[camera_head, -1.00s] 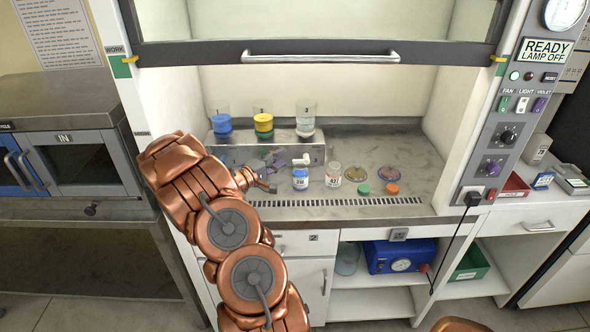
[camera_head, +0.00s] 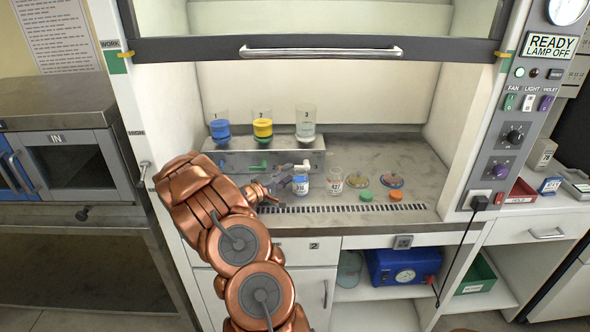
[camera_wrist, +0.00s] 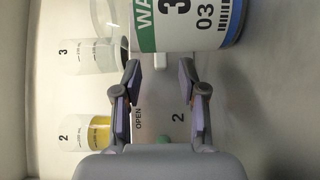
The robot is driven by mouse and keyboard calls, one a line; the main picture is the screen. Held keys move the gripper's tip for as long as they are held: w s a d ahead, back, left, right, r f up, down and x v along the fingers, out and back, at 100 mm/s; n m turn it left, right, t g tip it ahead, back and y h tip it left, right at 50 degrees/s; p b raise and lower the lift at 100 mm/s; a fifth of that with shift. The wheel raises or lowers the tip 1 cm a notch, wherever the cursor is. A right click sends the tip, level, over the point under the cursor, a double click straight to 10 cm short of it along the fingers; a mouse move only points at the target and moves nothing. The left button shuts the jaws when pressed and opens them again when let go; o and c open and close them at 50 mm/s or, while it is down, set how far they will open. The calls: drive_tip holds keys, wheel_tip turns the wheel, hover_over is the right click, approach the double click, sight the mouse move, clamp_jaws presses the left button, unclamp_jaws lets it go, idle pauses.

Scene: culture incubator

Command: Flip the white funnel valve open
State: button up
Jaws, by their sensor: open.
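Three clear funnels stand on a metal stand: one with blue contents (camera_head: 219,129), one with yellow (camera_head: 262,127) and one with whitish contents (camera_head: 305,131). In the wrist view a white piece, seemingly the valve (camera_wrist: 176,61), shows partly hidden behind the bottle (camera_wrist: 192,22). My gripper (camera_head: 280,184) is just left of the bottle, low before the stand. In the wrist view my gripper (camera_wrist: 160,95) is open with nothing between its fingers.
The raised sash handle (camera_head: 320,52) spans above. The hood floor at back right is clear.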

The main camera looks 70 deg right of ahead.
drive_tip(key=shift+p+x, duration=0.35)
drive_tip(key=shift+x, duration=1.75)
drive_tip(key=shift+f, duration=0.1)
clamp_jaws()
